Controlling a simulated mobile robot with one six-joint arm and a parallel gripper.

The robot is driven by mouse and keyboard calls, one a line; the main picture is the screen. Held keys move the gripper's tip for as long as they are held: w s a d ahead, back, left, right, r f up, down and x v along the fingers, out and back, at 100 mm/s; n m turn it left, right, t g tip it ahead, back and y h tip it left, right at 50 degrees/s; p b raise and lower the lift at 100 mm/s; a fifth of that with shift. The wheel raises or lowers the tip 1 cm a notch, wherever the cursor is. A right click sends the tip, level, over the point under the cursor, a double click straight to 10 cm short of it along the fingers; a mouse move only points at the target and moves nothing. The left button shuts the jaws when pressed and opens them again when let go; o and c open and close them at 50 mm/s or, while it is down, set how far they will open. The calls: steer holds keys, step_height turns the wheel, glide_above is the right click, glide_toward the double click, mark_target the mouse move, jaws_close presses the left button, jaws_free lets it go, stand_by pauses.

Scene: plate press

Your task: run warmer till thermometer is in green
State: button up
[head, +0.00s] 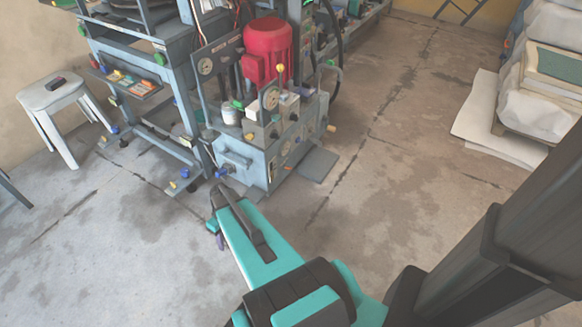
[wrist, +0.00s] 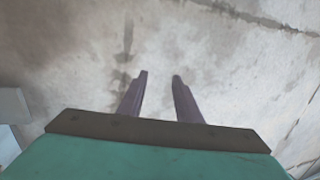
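A grey-blue power unit (head: 243,158) with a red motor (head: 268,50) on top stands on the floor in the head view. Round dials show on it, one on the upper panel (head: 205,67) and one above the tank (head: 271,98). I cannot tell which dial is the thermometer, where its green band is, or which control is the warmer's. A blue knob (head: 222,172) sits on the unit's lower front. My gripper (head: 216,232) points down in front of the unit, apart from it. In the wrist view its two fingers (wrist: 159,76) are spread with nothing between them.
A press frame (head: 185,100) stands left of the unit, with a grey stool (head: 52,92) farther left. A dark plate (head: 318,164) lies on the floor at the unit's right. White stacked bundles (head: 545,100) stand at the right. The front floor is clear.

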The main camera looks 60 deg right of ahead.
steer(key=w+d+r+t, duration=0.1)
steer(key=w+d, duration=0.2)
steer(key=d, duration=0.8)
steer(key=t+h+b, duration=0.1)
steer(key=t+h, duration=0.2)
steer(key=t, duration=0.1)
glide_toward(290, 168)
steer(key=v, duration=0.6)
steer(key=shift+d+f, duration=0.2)
steer(key=shift+d, duration=0.2)
steer(key=shift+f, duration=0.15)
steer(key=b+x, duration=0.1)
steer(key=x, duration=0.5)
steer(key=b+x, duration=0.2)
steer(key=x, duration=0.5)
steer(key=shift+w+a+f, duration=0.2)
steer(key=shift+w, duration=0.1)
jaws_close()
